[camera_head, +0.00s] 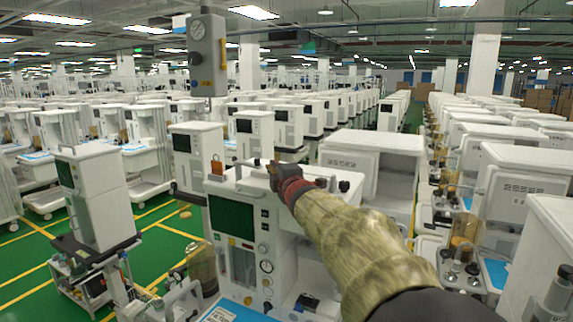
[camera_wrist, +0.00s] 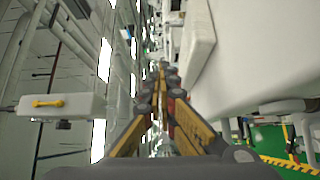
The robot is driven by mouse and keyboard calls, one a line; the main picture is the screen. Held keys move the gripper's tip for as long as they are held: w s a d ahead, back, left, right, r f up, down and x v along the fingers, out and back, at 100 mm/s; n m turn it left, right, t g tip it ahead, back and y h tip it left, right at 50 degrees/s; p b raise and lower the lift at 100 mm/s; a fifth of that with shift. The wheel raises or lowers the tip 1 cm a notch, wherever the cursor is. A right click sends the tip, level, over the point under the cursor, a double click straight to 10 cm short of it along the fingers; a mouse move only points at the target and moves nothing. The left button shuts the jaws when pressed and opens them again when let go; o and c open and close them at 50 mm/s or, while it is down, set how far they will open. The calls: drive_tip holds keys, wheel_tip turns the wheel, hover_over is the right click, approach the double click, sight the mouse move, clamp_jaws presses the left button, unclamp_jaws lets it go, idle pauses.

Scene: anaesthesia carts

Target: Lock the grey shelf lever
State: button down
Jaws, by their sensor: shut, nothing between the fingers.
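My gripper (camera_head: 274,168) reaches from the lower right to the top of the nearest white anaesthesia cart (camera_head: 240,205). In the wrist view its two yellow-and-black fingers (camera_wrist: 161,80) come together at the tips, with nothing seen between them. Small grey fittings (camera_head: 240,164) stand along the top of this cart, beside the gripper. I cannot tell for sure which of them is the grey shelf lever, and my gripper and sleeve cover part of that area. I cannot tell whether the fingertips touch anything.
A grey box with a gauge and yellow handle (camera_head: 208,58) stands on a pole behind the cart; the yellow handle also shows in the wrist view (camera_wrist: 48,103). Rows of carts crowd around; green floor (camera_head: 30,248) shows left.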

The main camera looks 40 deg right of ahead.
drive_tip(key=shift+s+d, duration=0.65)
drive_tip(key=shift+d, duration=0.15)
drive_tip(key=shift+s+d+f+p, duration=0.1)
drive_tip(key=shift+s+d+p, duration=0.25)
drive_tip(key=shift+s+d, duration=0.25)
drive_tip(key=shift+a, duration=0.1)
